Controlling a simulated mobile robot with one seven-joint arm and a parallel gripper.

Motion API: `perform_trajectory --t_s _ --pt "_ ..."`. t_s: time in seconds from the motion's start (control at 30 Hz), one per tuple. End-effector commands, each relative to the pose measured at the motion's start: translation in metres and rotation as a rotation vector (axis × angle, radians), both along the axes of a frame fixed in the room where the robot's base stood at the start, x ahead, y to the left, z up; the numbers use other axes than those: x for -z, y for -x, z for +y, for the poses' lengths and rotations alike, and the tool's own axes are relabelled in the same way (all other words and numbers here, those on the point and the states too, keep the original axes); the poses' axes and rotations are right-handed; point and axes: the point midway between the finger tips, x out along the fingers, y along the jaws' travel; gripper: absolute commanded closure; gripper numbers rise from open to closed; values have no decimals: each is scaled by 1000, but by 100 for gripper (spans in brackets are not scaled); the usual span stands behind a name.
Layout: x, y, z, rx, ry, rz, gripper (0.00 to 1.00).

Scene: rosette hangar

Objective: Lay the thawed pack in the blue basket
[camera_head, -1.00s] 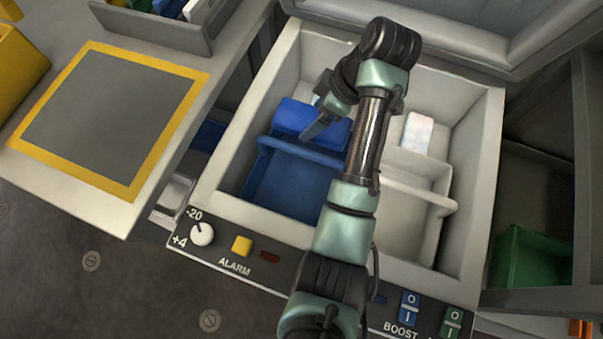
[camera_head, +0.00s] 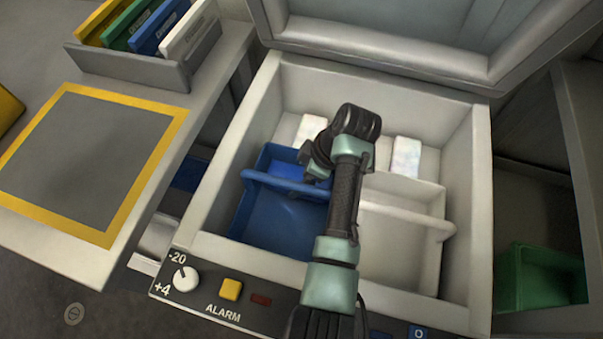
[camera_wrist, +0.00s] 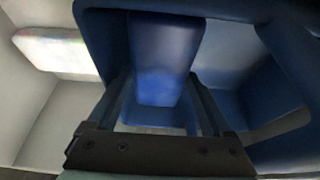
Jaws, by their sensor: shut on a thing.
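The open chest holds a blue basket (camera_head: 247,207) on the left. A plain blue pack (camera_head: 300,172) shows at the rear of the basket, partly hidden by my arm. In the wrist view the blue pack (camera_wrist: 165,55) is between both fingers of my gripper (camera_wrist: 160,85), which is shut on it. The blue basket's wall (camera_wrist: 283,85) surrounds it on the right and top. The pack appears within the basket's outline, low down; I cannot tell whether it touches the basket floor. My gripper's fingertips are mostly hidden in the head view.
A white basket (camera_head: 395,243) stands right of the blue one. Frosty white packs lie at the back, one on the right (camera_head: 405,157) and one on the left (camera_head: 311,127). The chest lid (camera_head: 400,40) is open. A yellow-framed grey mat (camera_head: 85,155) on the left counter is clear.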

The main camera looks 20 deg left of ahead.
Motion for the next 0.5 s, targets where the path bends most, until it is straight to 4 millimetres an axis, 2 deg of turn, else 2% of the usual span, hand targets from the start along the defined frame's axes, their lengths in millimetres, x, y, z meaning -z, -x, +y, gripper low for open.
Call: perform_trajectory --t_s 0.5 --pt "11 0 0 0 -1 -1 94"
